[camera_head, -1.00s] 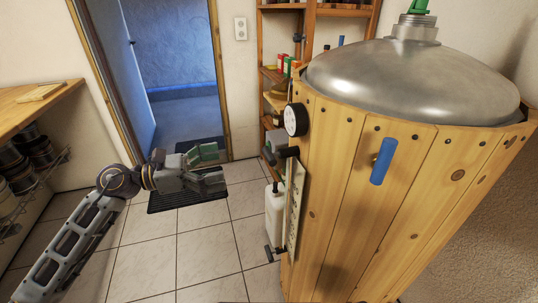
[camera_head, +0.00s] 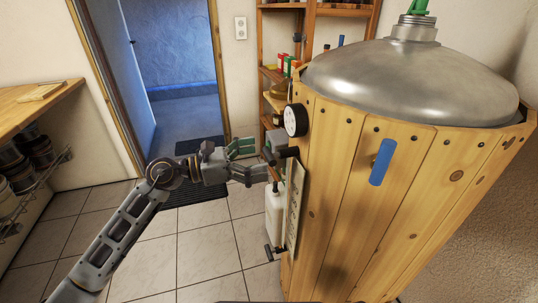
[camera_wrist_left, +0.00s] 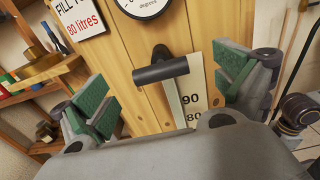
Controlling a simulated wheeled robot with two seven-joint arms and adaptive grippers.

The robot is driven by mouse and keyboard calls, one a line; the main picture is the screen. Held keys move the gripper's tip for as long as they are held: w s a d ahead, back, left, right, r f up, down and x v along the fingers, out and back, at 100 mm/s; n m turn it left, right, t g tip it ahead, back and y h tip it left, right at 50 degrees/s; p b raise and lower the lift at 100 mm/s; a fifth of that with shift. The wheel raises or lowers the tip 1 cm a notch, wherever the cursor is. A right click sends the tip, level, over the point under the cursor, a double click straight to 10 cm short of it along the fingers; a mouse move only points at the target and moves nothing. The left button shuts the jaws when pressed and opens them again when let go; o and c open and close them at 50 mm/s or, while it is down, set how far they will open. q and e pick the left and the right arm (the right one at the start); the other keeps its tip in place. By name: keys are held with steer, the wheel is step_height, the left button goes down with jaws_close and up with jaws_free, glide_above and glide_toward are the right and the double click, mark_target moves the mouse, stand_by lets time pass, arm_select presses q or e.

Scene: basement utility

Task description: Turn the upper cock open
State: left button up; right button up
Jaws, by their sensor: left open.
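The upper cock (camera_head: 287,153) has a dark bar handle and sits on the left side of the wood-clad tank (camera_head: 340,200), at the top of a level scale. In the left wrist view the dark handle (camera_wrist_left: 160,70) lies nearly level, slightly tilted, between my finger pads and beyond them. My left gripper (camera_head: 252,160) is open and empty, close to the upper cock; its green pads stand on either side of the handle in the wrist view (camera_wrist_left: 168,92). No contact is visible. The lower cock (camera_head: 275,252) is at the bottom of the scale. My right gripper is not in view.
A round dial (camera_head: 296,119) is just above the upper cock. A white jug (camera_head: 275,212) stands behind the scale. A wooden shelf (camera_head: 284,20) is at the back. The tiled floor at left is mostly clear.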

mark_target(269, 152)
arm_select(q)
steer(key=shift+x, duration=1.65)
steer(key=c, duration=1)
steer(key=shift+c, duration=0.2)
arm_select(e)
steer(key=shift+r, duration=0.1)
